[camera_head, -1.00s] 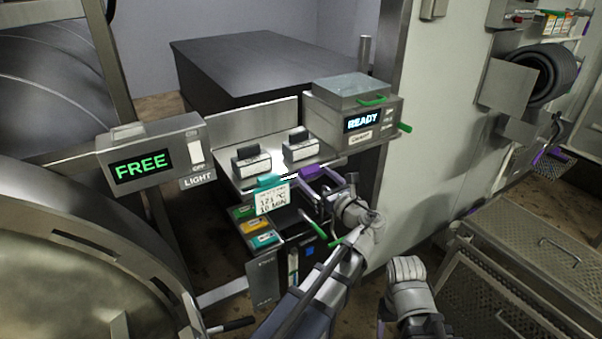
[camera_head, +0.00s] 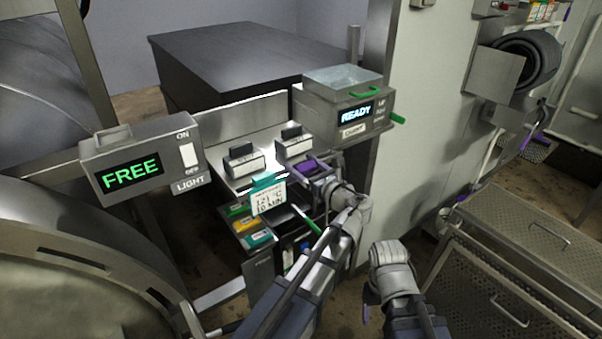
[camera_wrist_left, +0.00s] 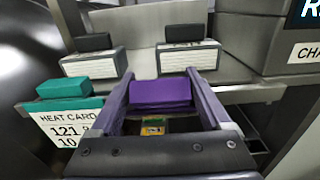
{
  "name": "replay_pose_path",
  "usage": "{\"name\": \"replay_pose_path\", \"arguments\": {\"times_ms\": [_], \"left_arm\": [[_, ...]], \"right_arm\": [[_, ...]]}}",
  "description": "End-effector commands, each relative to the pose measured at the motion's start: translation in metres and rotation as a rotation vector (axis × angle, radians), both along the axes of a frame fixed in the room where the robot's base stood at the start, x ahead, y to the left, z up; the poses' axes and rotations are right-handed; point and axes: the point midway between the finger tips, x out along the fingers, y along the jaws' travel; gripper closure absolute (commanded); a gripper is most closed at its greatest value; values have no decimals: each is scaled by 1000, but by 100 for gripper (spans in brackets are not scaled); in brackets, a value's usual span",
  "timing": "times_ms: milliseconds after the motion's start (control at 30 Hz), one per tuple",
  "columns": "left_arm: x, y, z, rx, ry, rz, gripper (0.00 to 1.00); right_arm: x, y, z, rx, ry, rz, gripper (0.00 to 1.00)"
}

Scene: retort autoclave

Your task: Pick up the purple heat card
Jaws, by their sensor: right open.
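The purple heat card (camera_head: 306,167) sits at the front edge of the metal shelf, right of the teal heat card (camera_head: 268,192). In the left wrist view, its purple block (camera_wrist_left: 160,91) lies between the two fingers of my left gripper (camera_wrist_left: 160,82). The fingers are spread, one on each side of the block; any contact is hard to make out. In the head view, my left gripper (camera_head: 318,173) reaches the card from the front right. My right gripper (camera_head: 370,295) is open and low in front, away from the shelf.
Two grey-white blocks with black tops (camera_head: 243,160) stand on the shelf (camera_head: 222,165) behind the cards. A READY box (camera_head: 345,105) stands to the right, a FREE box (camera_head: 140,160) to the left. Green and yellow cards (camera_head: 246,225) sit in a rack below.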

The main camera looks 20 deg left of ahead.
Motion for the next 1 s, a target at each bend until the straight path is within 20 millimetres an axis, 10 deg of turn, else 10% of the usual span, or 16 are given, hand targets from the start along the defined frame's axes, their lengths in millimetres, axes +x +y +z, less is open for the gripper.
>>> {"name": "replay_pose_path", "arguments": {"times_ms": [600, 1000], "left_arm": [[0, 0, 0, -1, 1, -1, 88], [-4, 2, 14, -1, 1, 0, 88]], "right_arm": [[0, 0, 0, 0, 0, 0, 29], [0, 0, 14, 0, 0, 0, 29]]}}
